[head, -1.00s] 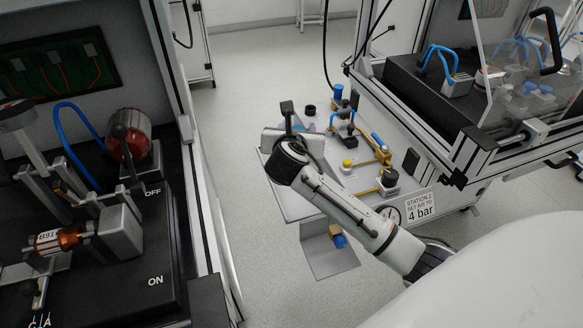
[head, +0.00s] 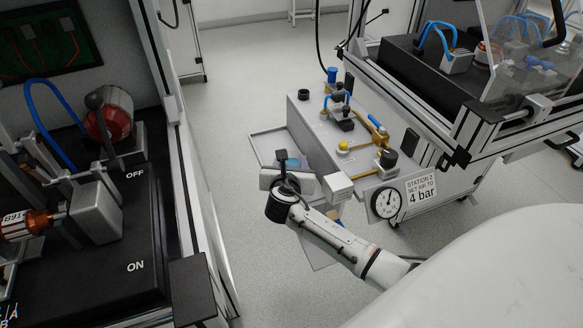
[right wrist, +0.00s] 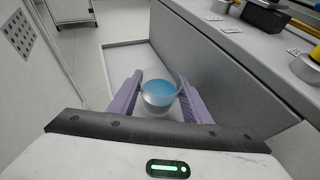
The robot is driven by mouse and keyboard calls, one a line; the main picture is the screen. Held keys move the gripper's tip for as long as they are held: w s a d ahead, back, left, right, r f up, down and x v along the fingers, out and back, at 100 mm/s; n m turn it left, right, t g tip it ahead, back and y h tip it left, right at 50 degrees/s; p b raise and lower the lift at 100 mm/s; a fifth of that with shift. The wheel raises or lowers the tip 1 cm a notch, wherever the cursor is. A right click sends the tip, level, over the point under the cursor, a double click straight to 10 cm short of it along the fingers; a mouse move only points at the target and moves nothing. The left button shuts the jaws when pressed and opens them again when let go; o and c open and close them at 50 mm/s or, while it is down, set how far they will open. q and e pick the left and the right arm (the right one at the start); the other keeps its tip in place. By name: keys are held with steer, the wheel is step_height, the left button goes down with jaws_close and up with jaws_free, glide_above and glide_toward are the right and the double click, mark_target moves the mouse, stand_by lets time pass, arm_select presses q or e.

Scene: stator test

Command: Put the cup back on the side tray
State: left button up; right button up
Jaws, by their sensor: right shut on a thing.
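The cup (right wrist: 158,92) is clear with blue in it. In the right wrist view it stands between the purple fingers of my right gripper (right wrist: 156,100), which is shut on it. In the head view the gripper (head: 287,160) hides most of the cup (head: 281,154); only a bit of blue shows. The side tray (head: 262,139) is a flat grey tray with a low rim, on the left side of the station cabinet. The cup appears over the tray, also seen in the right wrist view (right wrist: 122,60). I cannot tell whether it touches. My left gripper is out of view.
The grey station cabinet (head: 311,130) stands right beside the tray, with valves and fittings on top. A pressure gauge (head: 386,203) and a 4 bar sign are at its front. A black test bench (head: 110,240) fills the left. Floor between is clear.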

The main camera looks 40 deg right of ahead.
steer(key=shift+f, duration=0.6)
steer(key=shift+f, duration=0.15)
steer(key=o, duration=1.1)
steer(key=shift+o, duration=0.2)
